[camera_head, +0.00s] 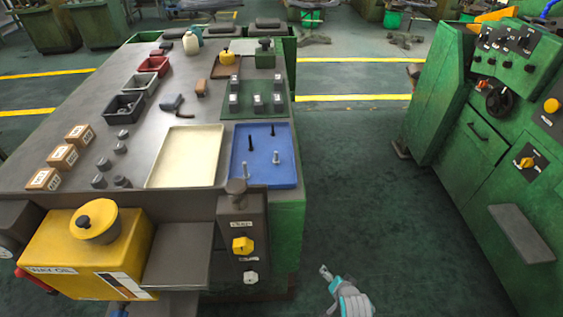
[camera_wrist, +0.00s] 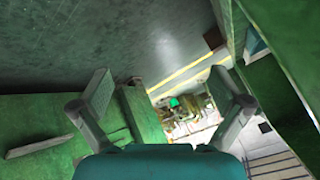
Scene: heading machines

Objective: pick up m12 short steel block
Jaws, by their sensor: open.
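Several small grey steel blocks stand loose on the table: two on its left-middle part (camera_head: 122,141) and three near its front (camera_head: 104,173). More small grey blocks (camera_head: 234,100) stand on a dark green mat. I cannot tell which one is the M12 short block; no marking is readable. My gripper (camera_wrist: 160,88) is open and empty in the wrist view, its two grey fingers wide apart. No block shows between them. In the head view, part of my teal and grey arm end shows at the bottom, right of the table and well away from the blocks.
The table (camera_head: 157,110) holds a cream tray (camera_head: 186,157), a blue tray (camera_head: 264,178) with upright bolts, open bins (camera_head: 125,108) and wooden boxes (camera_head: 44,179). A yellow oil unit (camera_head: 85,255) stands at its front. A green machine (camera_head: 500,160) stands right; floor between is clear.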

